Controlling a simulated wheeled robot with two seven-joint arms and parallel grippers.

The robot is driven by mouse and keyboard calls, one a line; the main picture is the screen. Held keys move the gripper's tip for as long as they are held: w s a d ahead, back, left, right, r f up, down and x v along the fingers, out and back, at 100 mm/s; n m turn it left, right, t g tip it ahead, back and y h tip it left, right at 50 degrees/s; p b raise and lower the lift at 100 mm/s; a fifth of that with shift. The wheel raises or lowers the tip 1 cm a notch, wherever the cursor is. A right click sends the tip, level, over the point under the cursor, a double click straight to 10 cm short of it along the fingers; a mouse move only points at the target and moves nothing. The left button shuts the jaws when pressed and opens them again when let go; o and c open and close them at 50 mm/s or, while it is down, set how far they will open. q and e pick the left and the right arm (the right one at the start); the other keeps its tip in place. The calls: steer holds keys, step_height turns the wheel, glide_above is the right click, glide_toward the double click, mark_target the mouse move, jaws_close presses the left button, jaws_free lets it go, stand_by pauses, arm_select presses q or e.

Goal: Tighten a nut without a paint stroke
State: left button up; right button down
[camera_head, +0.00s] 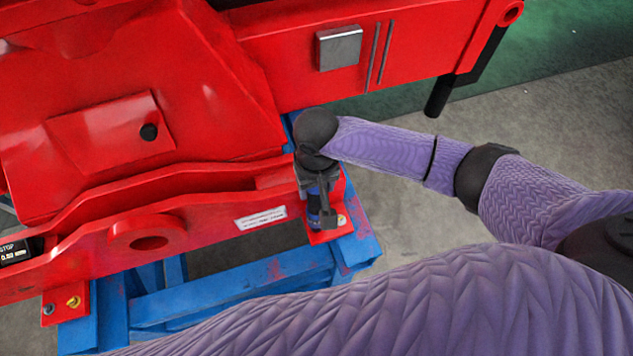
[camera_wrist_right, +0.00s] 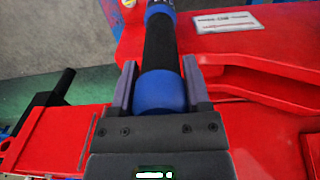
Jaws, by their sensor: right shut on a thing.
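My right gripper (camera_head: 318,190) is shut on a blue and black cylindrical tool (camera_wrist_right: 160,45); its fingers (camera_wrist_right: 160,88) clasp the blue collar. In the head view the tool (camera_head: 314,208) is upright over the red foot plate (camera_head: 322,237) at the right end of the crane part. A yellowish nut (camera_head: 341,220) shows on that plate beside the tool. What lies under the tool is hidden. On the left foot plate (camera_head: 62,316) are a yellow nut (camera_head: 73,302) and a greyer one (camera_head: 47,310). My left gripper is out of view.
The large red crane body (camera_head: 200,110) rises close behind and left of my right gripper. A blue stand (camera_head: 235,295) carries it. A small black display (camera_head: 15,250) is at the left edge. Grey floor (camera_head: 400,230) lies open to the right. My purple arm covers the lower right.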

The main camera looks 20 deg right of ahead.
steer(key=shift+p, duration=0.65)
stand_by(1.3)
step_height(320, 180, up, 5)
steer(key=p, duration=0.6)
steer(key=shift+r, duration=0.2)
steer(key=shift+f, duration=0.1)
